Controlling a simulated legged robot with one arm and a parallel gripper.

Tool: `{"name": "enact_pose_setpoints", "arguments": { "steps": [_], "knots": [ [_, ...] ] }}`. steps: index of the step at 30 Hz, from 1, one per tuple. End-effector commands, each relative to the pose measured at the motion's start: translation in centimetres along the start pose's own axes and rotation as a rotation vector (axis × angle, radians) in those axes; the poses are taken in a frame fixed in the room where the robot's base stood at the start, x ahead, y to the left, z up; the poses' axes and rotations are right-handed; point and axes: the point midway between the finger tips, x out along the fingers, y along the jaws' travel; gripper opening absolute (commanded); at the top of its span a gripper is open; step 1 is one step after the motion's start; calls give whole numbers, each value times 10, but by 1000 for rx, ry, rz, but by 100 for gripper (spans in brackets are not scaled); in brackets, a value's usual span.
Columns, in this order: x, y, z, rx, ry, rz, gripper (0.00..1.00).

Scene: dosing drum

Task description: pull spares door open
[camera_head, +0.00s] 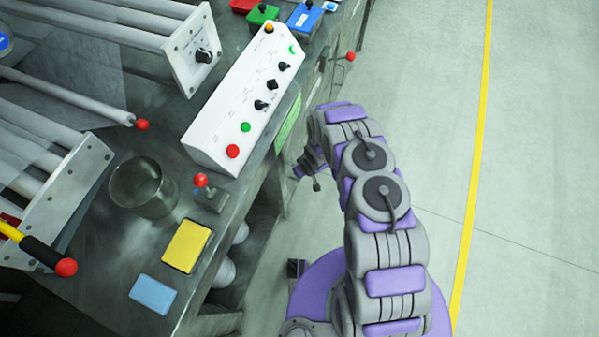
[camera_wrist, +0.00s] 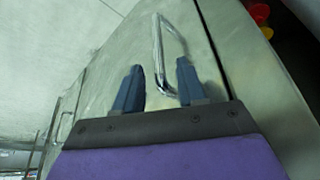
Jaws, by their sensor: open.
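In the wrist view, a chrome bar handle (camera_wrist: 158,45) stands on a grey metal door panel (camera_wrist: 110,45), which I take as the spares door. A dark seam runs along the panel just right of the handle. My gripper (camera_wrist: 160,68) is open, with its two blue-grey fingers on either side of the handle's near end. I cannot tell whether either finger touches it. In the head view my gripper (camera_head: 311,176) is low beside the bench front, partly hidden by my arm. The door and handle are not clear there.
The bench (camera_head: 95,245) carries a white control box (camera_head: 245,100), a glass beaker (camera_head: 142,187), a red-knobbed lever (camera_head: 208,190) and a yellow pad (camera_head: 187,246). Another red-knobbed lever (camera_head: 345,58) juts from the bench front. Open floor (camera_head: 430,120) lies to the right.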

Motion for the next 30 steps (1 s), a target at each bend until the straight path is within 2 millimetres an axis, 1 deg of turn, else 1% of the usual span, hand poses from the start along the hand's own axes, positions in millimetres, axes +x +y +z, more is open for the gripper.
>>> {"name": "enact_pose_setpoints", "arguments": {
  "steps": [1,3,9,13,21,23,30],
  "knots": [
    [11,0,0,0,3,0,40],
    [21,-1,2,1,1,-1,40],
    [38,0,0,1,2,1,40],
    [43,0,0,0,1,0,40],
    [43,0,0,0,1,0,40],
    [43,0,0,1,1,0,36],
    [43,0,0,1,2,0,13]
  ]
}}
